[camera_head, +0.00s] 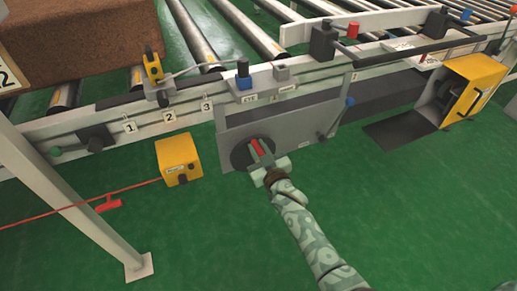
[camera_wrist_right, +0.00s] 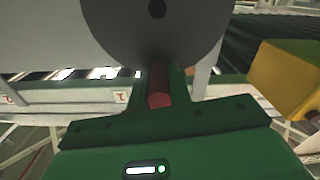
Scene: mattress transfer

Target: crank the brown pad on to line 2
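The brown pad (camera_head: 85,45) is a thick block on the rollers at the upper left, partly cut off by the frame. Number plates 1 (camera_head: 130,127), 2 (camera_head: 169,117) and 3 (camera_head: 207,106) sit along the front rail. The crank is a dark disc (camera_head: 239,154) with a red handle (camera_head: 258,147) on a grey panel. In the right wrist view the disc (camera_wrist_right: 155,22) and red handle (camera_wrist_right: 159,86) are close ahead. My right gripper (camera_head: 262,156) has its fingers on both sides of the handle and looks shut on it. My left gripper is out of view.
A yellow box (camera_head: 178,160) stands left of the crank, with a red cord (camera_head: 70,206) running to it. A white post (camera_head: 75,205) rises at the left. A yellow housing (camera_head: 470,88) is at the right. The green floor (camera_head: 200,240) is mostly clear.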

